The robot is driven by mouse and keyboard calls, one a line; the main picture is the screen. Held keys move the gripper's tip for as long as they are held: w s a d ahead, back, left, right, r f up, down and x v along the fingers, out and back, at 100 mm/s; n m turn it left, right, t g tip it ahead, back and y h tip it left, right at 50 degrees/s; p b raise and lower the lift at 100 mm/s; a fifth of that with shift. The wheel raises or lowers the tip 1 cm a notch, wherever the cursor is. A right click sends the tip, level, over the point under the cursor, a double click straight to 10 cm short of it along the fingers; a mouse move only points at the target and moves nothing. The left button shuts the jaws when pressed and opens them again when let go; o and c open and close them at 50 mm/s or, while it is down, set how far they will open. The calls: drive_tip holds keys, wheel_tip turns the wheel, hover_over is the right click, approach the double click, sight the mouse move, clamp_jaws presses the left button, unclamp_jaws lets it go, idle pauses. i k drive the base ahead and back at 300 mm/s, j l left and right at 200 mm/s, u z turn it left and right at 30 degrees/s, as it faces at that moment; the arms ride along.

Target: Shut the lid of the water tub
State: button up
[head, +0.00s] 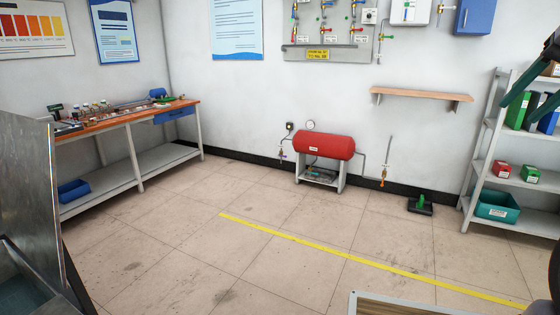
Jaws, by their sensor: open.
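The water tub (22,296) is at the lower left edge of the head view, close to me and cut off by the frame. A little dark, teal-tinted water shows inside its dark rim. A large grey metal panel, which looks like its lid (25,180), stands raised and steeply tilted above it. My gripper (518,117) shows only in part at the upper right edge, as two dark green fingers spread apart with nothing between them. It is far to the right of the tub and touches nothing I can see.
A workbench (135,121) stands along the left wall. A red tank (324,145) sits on the floor by the back wall. A grey shelf rack (515,183) with boxes is at the right. A board edge (400,306) shows at the bottom.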

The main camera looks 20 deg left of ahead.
sight(29, 201)
drive_tip(key=i+u, duration=0.3)
drive_tip(key=u, duration=0.2)
drive_tip(key=i+l+u, duration=0.25)
drive_tip(key=u, duration=0.25)
drive_tip(key=i+l+u, duration=0.25)
drive_tip(key=u, duration=0.25)
drive_tip(key=i+l+u, duration=0.2)
drive_tip(key=l+u, duration=0.3)
drive_tip(key=i+l+u, duration=0.2)
drive_tip(key=u, duration=0.2)
drive_tip(key=i+l+u, duration=0.15)
drive_tip(key=l+u, duration=0.25)
drive_tip(key=i+l+u, duration=0.1)
drive_tip(key=u, duration=0.35)
drive_tip(key=l+u, duration=0.4)
drive_tip(key=i+l, duration=0.2)
drive_tip(key=i+l+u, duration=0.15)
drive_tip(key=l, duration=0.3)
drive_tip(key=i+l, duration=0.25)
drive_tip(key=l+u, duration=0.05)
